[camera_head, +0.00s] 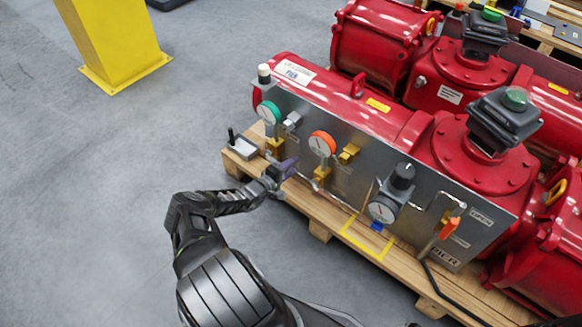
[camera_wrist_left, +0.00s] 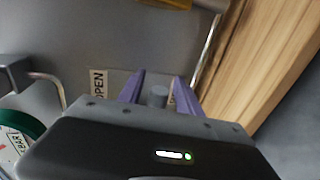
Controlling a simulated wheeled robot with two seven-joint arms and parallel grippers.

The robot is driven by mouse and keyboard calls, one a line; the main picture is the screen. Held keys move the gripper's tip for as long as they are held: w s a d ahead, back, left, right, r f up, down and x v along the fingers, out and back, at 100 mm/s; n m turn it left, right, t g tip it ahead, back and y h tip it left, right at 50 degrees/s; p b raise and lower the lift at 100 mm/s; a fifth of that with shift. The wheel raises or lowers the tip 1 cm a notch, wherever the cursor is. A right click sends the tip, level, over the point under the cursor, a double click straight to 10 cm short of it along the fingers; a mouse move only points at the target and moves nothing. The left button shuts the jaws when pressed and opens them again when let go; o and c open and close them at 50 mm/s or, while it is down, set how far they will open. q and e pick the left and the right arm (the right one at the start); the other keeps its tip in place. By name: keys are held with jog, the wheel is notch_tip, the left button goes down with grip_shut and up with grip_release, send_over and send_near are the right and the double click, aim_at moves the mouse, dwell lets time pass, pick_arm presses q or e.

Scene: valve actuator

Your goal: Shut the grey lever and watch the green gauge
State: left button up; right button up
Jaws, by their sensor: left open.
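The green gauge (camera_head: 268,112) is at the left end of the metal panel (camera_head: 340,180); part of its green rim and white dial shows at the left of the left wrist view (camera_wrist_left: 18,140). My left gripper (camera_head: 287,168) is below the gauge, close to the panel. Its purple fingers are open in the left wrist view (camera_wrist_left: 159,80). A grey round-ended piece, seemingly the grey lever (camera_wrist_left: 158,96), shows between them; I cannot tell whether they touch it. In the head view my gripper hides that spot. An OPEN label is beside the fingers. My right gripper is out of view.
An orange gauge (camera_head: 322,143) and a yellow handle (camera_head: 349,153) are right of my gripper. The wooden pallet (camera_head: 318,210) runs below the panel.

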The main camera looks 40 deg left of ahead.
pick_arm(q)
jog(key=p+v, duration=0.3)
jog(key=v, duration=0.5)
jog(key=shift+p, duration=0.35)
